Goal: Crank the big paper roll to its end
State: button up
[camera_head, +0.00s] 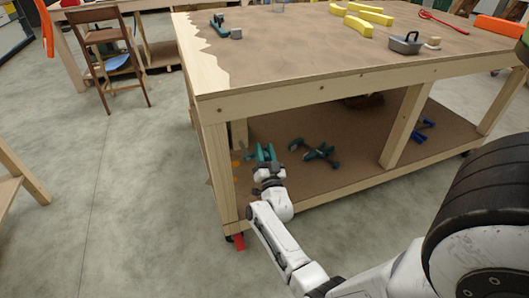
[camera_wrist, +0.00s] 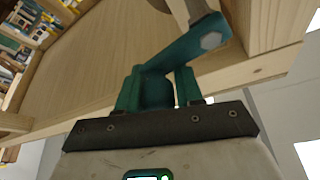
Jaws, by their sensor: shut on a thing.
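The workbench top (camera_head: 300,40) is covered in brown paper with a torn edge at its left, leaving a strip of pale wood bare. My gripper (camera_head: 265,153) is low at the bench's near left corner, beside the lower shelf. In the wrist view my gripper (camera_wrist: 157,90) is shut on the end of a teal crank (camera_wrist: 193,45). The crank's arm slants up to the right, with a grey bolt on it. A rounded tan thing (camera_wrist: 182,8) at the top edge is cut off. I cannot make out the big paper roll for certain.
Teal clamps (camera_head: 315,152) and blue clamps (camera_head: 422,128) lie on the lower shelf. A wooden leg (camera_head: 217,175) stands just left of my gripper. A chair (camera_head: 108,55) stands at the back left; the floor between is clear.

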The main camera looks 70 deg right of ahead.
jog(key=shift+r+n+t, duration=0.1)
jog(key=shift+n+t, duration=0.2)
jog(key=shift+n, duration=0.3)
jog(key=o, duration=0.9)
jog(key=shift+a, duration=0.1)
jog(key=p+v, duration=0.1)
jog(key=v, duration=0.9)
jog(key=shift+s+a, duration=0.25)
